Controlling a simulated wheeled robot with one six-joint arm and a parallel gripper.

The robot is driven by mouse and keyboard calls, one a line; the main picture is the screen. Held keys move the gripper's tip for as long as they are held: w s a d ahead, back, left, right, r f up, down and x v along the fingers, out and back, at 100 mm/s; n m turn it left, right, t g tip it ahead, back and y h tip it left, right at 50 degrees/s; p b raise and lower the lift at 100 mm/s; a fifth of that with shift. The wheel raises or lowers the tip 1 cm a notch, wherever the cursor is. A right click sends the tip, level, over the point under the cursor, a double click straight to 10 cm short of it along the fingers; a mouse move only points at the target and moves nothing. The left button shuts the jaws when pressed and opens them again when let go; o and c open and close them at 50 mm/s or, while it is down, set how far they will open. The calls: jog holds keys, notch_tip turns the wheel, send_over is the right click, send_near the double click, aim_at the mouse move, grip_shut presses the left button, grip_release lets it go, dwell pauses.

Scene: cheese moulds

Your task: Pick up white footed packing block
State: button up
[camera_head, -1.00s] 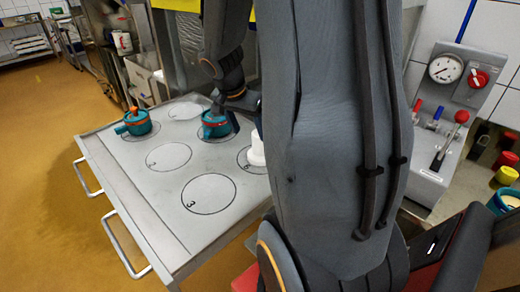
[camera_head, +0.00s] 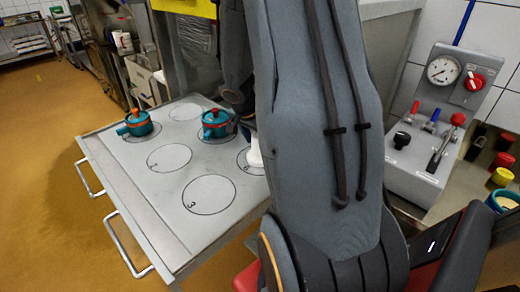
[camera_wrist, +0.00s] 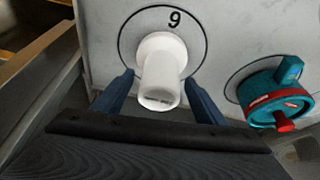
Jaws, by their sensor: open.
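The white footed packing block (camera_wrist: 160,70) stands on a marked circle on the grey table in the wrist view. Its wide round end is farther from the camera and its narrower end faces it. In the head view, the block (camera_head: 254,154) is partly hidden behind my arm. My gripper (camera_wrist: 161,99) is open, with one blue finger on each side of the block's near end. Gaps seem to show between the fingers and the block; I cannot tell whether either touches it. The fingertips are hidden behind my arm in the head view.
Several circles on the table (camera_head: 130,180) are empty. A gauge panel (camera_head: 440,110) stands at right.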

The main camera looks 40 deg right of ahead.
jog(key=shift+f, duration=0.1)
jog(key=c, duration=1.4)
